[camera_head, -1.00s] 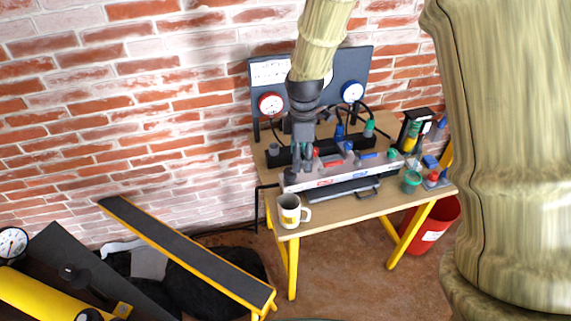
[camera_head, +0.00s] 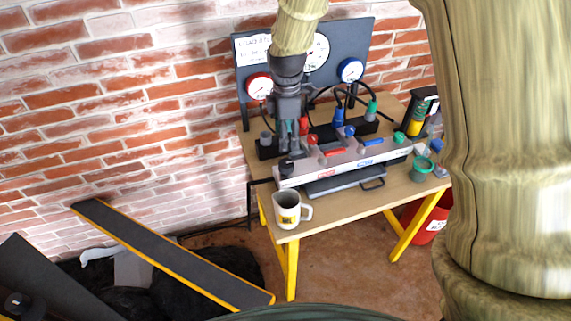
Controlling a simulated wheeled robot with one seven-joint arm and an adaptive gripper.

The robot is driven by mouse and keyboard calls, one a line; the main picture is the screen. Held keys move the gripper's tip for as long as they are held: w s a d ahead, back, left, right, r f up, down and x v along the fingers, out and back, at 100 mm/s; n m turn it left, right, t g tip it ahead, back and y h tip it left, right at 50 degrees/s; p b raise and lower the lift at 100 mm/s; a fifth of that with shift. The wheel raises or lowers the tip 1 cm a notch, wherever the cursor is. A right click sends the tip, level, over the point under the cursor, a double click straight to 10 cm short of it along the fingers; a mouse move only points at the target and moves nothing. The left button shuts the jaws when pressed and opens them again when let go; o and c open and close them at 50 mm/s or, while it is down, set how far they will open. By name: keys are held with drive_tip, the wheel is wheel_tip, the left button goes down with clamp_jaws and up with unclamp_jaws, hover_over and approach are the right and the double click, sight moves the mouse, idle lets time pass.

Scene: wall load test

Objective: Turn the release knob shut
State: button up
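A grey manifold block (camera_head: 340,160) lies on the wooden bench. It carries a red lever (camera_head: 334,152), a blue lever (camera_head: 373,142) and round red, blue and green knobs. A small black knob (camera_head: 287,168) sits at its left end; it may be the release knob, but I cannot read a label. My gripper (camera_head: 291,150) points down over the left end of the block, just above and behind the black knob. Its dark fingers overlap the fittings, so I cannot tell whether they are open or touch anything. The turn of the knob is too small to tell.
A gauge panel (camera_head: 350,45) stands at the back, with a red-rimmed gauge (camera_head: 260,87) and a blue-rimmed gauge (camera_head: 350,70). Hoses run below it. A mug (camera_head: 288,210) stands at the front left corner, a green-rimmed cup (camera_head: 422,169) at right. A red bucket (camera_head: 425,222) is below.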

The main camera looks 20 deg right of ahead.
sight(286, 163)
drive_tip(key=shift+s+a+f+p, duration=0.1)
drive_tip(key=shift+f+p, duration=0.95)
drive_tip(key=shift+f, duration=4.3)
drive_tip(key=c, duration=1)
